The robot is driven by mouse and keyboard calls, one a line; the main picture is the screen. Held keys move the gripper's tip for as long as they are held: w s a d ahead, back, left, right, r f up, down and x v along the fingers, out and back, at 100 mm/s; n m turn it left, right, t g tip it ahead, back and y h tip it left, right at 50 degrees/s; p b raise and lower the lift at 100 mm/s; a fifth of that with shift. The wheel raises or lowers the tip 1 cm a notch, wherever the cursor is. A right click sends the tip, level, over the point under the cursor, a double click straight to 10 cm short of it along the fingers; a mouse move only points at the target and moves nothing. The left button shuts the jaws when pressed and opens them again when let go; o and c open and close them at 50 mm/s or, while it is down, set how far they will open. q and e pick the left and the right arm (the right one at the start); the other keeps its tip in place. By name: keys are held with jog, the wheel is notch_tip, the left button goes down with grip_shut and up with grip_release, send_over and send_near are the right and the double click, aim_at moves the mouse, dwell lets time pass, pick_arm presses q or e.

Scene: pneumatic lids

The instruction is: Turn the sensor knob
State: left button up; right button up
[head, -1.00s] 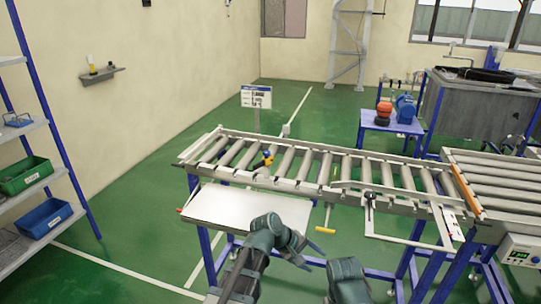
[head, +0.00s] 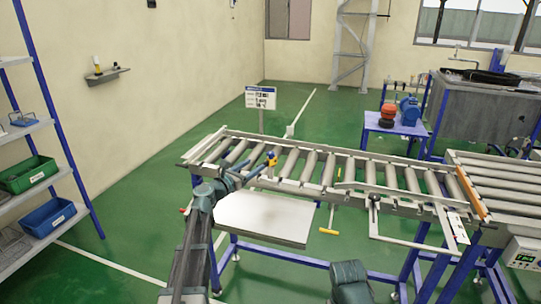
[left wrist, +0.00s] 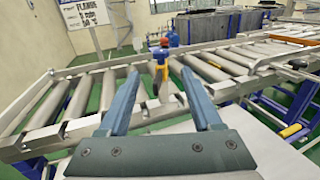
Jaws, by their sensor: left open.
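A small yellow and blue sensor (head: 270,158) stands on the roller conveyor, toward its left end. I take its small upper part as the knob; the details are too small to tell. My left gripper (head: 251,174) is open and empty just left of the sensor in the head view, its fingers pointing at it. In the left wrist view the sensor (left wrist: 160,64) appears between the two open fingertips (left wrist: 160,76), a little beyond them, with no contact visible. My right gripper is not in view; only a part of my right arm shows at the bottom of the head view.
The roller conveyor (head: 345,190) runs across the middle. A white shelf plate (head: 265,220) sits in front of it, below my left arm. A sign (head: 260,98) stands behind the conveyor. A rack with green (head: 28,174) and blue bins (head: 48,217) is at left.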

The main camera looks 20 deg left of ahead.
aim_at(271, 152)
pick_arm(q)
jog(key=x, duration=1.1)
jog(key=shift+w+d, duration=0.1)
jog(key=shift+w, duration=0.2)
jog(key=shift+c, duration=0.3)
grip_shut()
